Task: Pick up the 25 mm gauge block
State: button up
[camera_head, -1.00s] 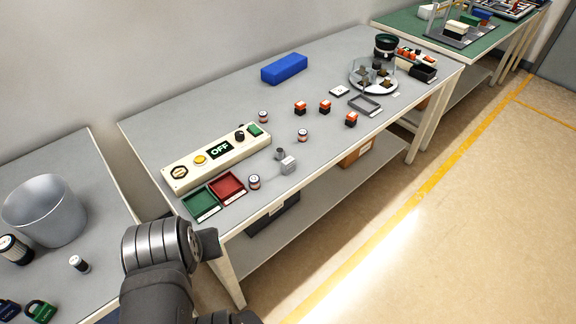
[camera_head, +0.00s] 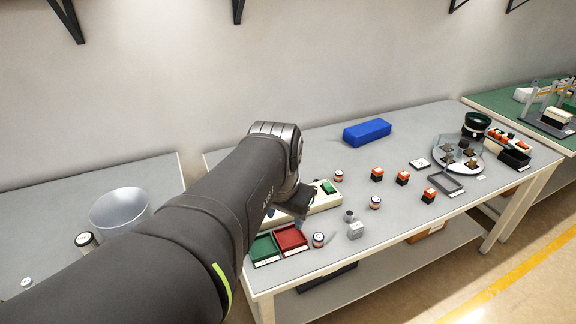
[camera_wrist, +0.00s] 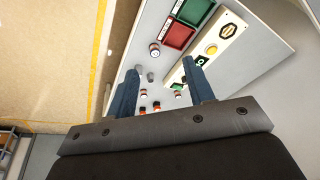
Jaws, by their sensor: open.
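A small grey block (camera_head: 355,231) with a pale label stands near the front edge of the table; its marking is too small to read, so I cannot confirm it is the 25 mm gauge block. A small grey cylinder (camera_head: 349,216) stands just behind it. In the wrist view the grey block (camera_wrist: 140,69) shows between my blue fingers, some distance beyond them. My gripper (camera_wrist: 160,66) is open and empty. In the head view my gripper (camera_head: 300,221) hangs above the red tray, left of the block, partly hidden by my wrist.
A red tray (camera_head: 291,238) and a green tray (camera_head: 265,249) lie at the table's front left, by a control panel (camera_head: 325,199). A labelled cylinder (camera_head: 318,240) stands between the red tray and the block.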

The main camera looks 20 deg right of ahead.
jog(key=w+d+f+m+g, duration=0.15)
jog(key=w+d+m, duration=0.4)
jog(key=d, duration=0.75)
jog(key=m+g+y, duration=0.1)
jog(key=m+y, duration=0.1)
send_over(356, 225)
notch_tip(356, 225, down, 6)
jog(key=f, duration=0.1)
notch_tip(356, 225, down, 12)
jog(key=shift+w+r, duration=0.15)
jog(key=shift+r, duration=0.1)
jog(key=shift+m, duration=0.25)
jog(key=shift+s+f, duration=0.15)
jog(key=shift+f, duration=1.2)
jog(key=shift+s+f, duration=0.1)
jog(key=shift+f, duration=1.25)
grip_shut()
